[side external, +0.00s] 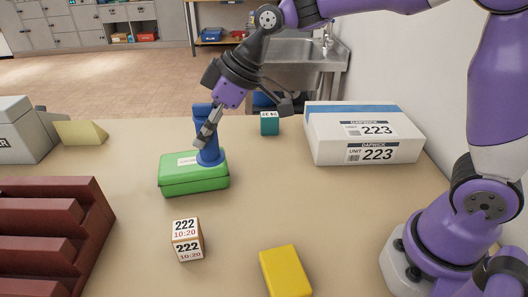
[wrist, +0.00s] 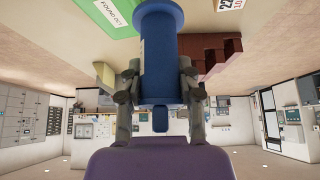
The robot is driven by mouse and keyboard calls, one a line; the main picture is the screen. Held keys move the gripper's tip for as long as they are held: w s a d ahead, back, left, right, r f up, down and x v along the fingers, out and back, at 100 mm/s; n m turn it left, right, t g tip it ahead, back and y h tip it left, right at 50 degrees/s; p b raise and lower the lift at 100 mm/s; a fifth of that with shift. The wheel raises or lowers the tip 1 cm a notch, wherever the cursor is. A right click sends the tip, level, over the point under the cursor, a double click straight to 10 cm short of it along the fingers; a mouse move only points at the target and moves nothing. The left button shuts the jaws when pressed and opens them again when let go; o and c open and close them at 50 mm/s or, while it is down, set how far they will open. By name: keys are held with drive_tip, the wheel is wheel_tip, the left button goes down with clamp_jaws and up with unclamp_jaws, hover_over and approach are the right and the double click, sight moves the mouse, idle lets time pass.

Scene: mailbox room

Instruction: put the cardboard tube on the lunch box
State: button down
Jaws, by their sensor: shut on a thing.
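The blue cardboard tube (side external: 208,150), a spool shape with wider ends, is upright in my gripper (side external: 207,132). In the wrist view the tube (wrist: 158,55) sits between the two fingers of my gripper (wrist: 158,90), which are shut on its sides. The green lunch box (side external: 194,181) lies flat on the table with a white label on its lid. In the side view the tube's lower end overlaps the back right part of the lid; I cannot tell whether it touches. In the wrist view the lunch box (wrist: 92,22) shows beside the tube's far end.
A white parcel (side external: 364,135) and a small teal block (side external: 269,124) stand at the back right. A numbered cube (side external: 187,240) and a yellow block (side external: 285,272) are in front. A dark red rack (side external: 50,235) and a yellow wedge (side external: 81,132) are at left. The table's middle right is clear.

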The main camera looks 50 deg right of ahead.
drive_tip(key=s+a+r, duration=0.4)
drive_tip(key=s+a, duration=0.1)
drive_tip(key=w+a, duration=0.2)
drive_tip(key=w, duration=0.5)
drive_tip(key=shift+w+d+f, duration=1.25)
drive_tip(key=shift+d+f, duration=0.1)
drive_tip(key=shift+f, duration=0.35)
drive_tip(key=shift+w+d+f, duration=1.2)
drive_tip(key=shift+d+f, duration=0.15)
drive_tip(key=shift+f, duration=0.4)
drive_tip(key=shift+w+d+f, duration=1.25)
drive_tip(key=shift+d+f, duration=0.1)
drive_tip(key=shift+f, duration=0.35)
drive_tip(key=c, duration=0.5)
unclamp_jaws()
drive_tip(key=shift+f, duration=0.15)
